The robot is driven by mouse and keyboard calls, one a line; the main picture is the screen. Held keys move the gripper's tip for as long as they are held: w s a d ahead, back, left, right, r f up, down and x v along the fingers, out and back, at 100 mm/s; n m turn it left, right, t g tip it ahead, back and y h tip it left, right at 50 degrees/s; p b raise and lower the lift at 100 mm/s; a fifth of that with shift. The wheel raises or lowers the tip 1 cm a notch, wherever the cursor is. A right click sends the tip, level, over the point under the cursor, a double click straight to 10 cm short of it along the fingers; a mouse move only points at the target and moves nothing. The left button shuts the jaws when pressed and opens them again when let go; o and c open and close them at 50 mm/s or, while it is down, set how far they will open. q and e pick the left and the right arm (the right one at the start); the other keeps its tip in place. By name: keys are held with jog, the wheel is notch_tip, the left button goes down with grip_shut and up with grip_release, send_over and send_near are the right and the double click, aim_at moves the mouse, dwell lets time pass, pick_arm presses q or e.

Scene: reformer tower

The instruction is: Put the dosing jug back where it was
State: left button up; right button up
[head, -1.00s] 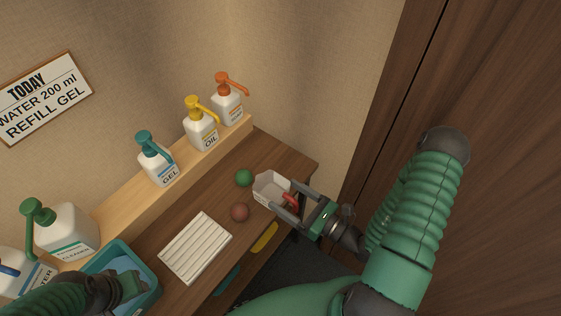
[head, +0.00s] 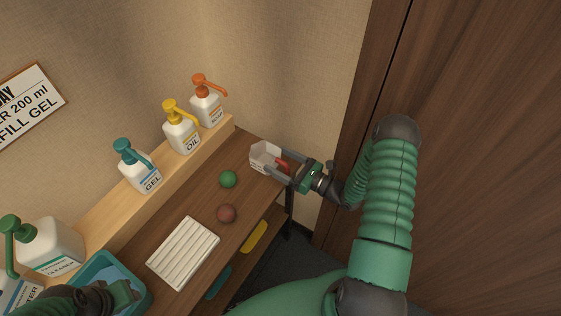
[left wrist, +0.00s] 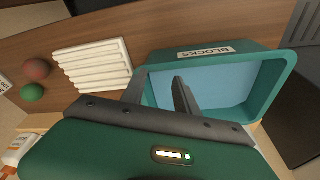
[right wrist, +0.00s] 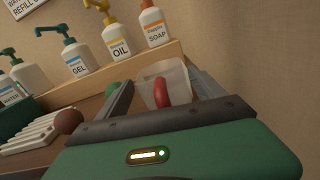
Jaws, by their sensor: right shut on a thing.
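The dosing jug is a small white open cup (head: 263,156) with a red handle (head: 283,167), at the desk's far right end in the head view. My right gripper (head: 283,172) is shut on it from the handle side. In the right wrist view the jug (right wrist: 168,74) is upright, its red handle between the fingers. I cannot tell whether its base touches the desk. My left gripper (left wrist: 160,92) is over the teal blocks bin (left wrist: 268,68), its fingers apart with nothing seen between them.
A green ball (head: 228,179), a brown-red ball (head: 226,214) and a white ribbed pad (head: 184,252) lie on the desk (head: 200,206). Gel (head: 138,167), oil (head: 181,128) and soap (head: 206,102) bottles stand on the raised shelf behind. A wooden panel is at right.

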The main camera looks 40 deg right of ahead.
jog(key=shift+d, duration=0.1)
jog(key=o, duration=2.1)
